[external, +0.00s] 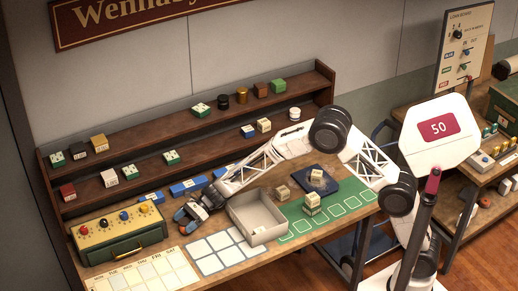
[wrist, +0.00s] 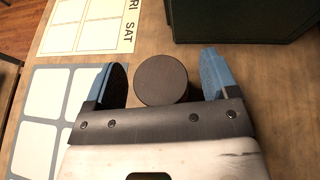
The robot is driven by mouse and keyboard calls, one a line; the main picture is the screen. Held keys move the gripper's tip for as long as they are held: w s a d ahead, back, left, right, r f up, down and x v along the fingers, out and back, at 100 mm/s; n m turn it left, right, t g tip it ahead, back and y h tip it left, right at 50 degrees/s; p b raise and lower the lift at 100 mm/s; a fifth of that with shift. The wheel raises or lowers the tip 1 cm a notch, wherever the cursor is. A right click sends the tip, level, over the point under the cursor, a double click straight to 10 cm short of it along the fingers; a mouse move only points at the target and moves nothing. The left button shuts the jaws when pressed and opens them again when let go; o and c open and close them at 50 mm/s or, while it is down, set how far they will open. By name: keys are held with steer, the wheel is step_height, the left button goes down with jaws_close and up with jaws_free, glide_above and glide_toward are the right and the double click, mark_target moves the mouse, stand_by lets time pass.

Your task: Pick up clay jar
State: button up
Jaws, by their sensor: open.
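A round, dark brown top (wrist: 161,80), which looks like the clay jar seen from above, shows in the wrist view. It lies between the two blue fingers of my gripper (wrist: 162,72), with a gap on both sides. My gripper is open and holds nothing. In the external view my gripper (external: 184,214) is low over the left part of the workbench, between the drawer box and the grey tray. There the jar is hard to make out beside the gripper. How high the fingers are against the jar cannot be told.
A green drawer box (external: 122,239) stands just left of my gripper. An open grey tray (external: 236,213) is close on the right. Flat calendar (external: 150,275) and white-square sheets (external: 215,252) lie in front. Shelves (external: 110,160) with small blocks and jars rise behind.

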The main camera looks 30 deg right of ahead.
mark_target(184, 221)
steer(key=shift+c, duration=0.3)
steer(key=c, duration=1)
steer(key=shift+o, duration=0.2)
steer(key=shift+r, duration=0.15)
steer(key=shift+r, duration=4.9)
